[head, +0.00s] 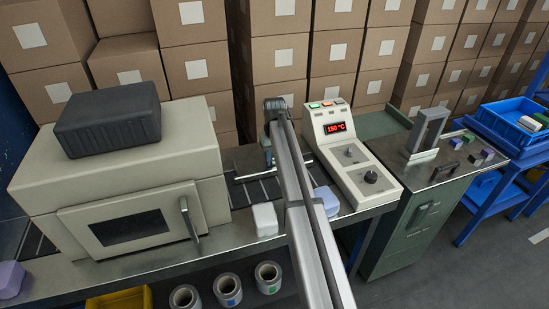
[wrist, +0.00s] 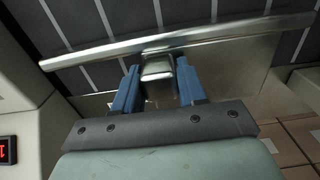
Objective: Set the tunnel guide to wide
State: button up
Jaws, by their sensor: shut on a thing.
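The tunnel guide shows in the wrist view as a bright metal rail (wrist: 90,55) crossing above dark slats, with a small metal grip block (wrist: 157,68) on its near side. My gripper (wrist: 158,84) has its two blue fingers on either side of this block and is shut on it. In the head view my gripper (head: 266,148) is low over the far side of the slatted conveyor (head: 256,190), just right of the oven-like tunnel. My arm hides part of the conveyor and most of the guide there.
The beige tunnel housing (head: 125,165) stands left, with a dark case (head: 108,118) on top. A control box (head: 350,158) reading 150 °C stands right of my arm. A white block (head: 265,219) and a pale purple block (head: 328,200) lie on the near side. Stacked cartons (head: 280,65) fill the back.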

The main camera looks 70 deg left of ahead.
grip_shut()
jog(key=a, duration=0.6)
jog(key=shift+a, duration=0.3)
jog(key=shift+o, duration=2.1)
grip_release()
jog(key=shift+a, duration=0.1)
jog(key=shift+o, duration=1.3)
notch_tip(320, 180, up, 14)
jog(key=shift+f, duration=0.1)
